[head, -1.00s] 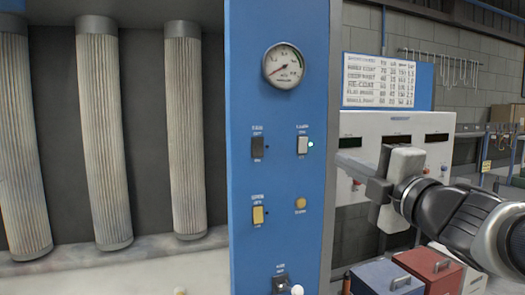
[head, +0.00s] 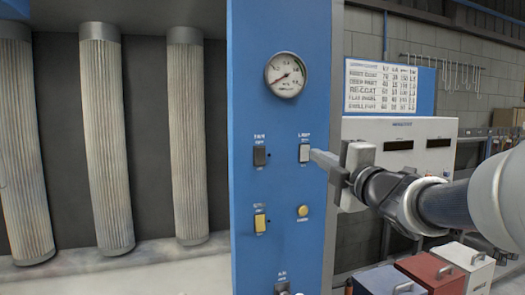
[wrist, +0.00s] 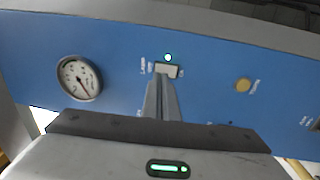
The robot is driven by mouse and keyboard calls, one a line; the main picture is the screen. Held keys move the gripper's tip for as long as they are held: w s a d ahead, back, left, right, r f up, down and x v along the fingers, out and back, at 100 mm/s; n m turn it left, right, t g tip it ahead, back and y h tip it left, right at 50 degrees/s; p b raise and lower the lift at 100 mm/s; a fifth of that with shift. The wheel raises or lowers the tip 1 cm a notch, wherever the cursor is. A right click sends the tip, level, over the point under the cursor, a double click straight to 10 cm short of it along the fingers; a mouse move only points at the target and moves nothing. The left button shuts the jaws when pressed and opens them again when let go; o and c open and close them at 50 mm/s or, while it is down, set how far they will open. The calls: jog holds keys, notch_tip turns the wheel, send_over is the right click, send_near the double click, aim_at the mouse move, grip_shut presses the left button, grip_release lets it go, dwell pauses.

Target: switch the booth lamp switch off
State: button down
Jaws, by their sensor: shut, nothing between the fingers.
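My gripper (head: 316,156) is shut and empty. Its fingertips are at the right side of the switch in the head view. In the wrist view the fingertips (wrist: 160,84) overlap the switch's near edge. I cannot tell whether they touch it.
Tall pleated filters (head: 186,140) stand left. Red (head: 430,271) and blue (head: 388,282) boxes sit low at right.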

aim_at(306, 149)
jog(key=shift+x, duration=1.75)
jog(key=shift+p, duration=0.3)
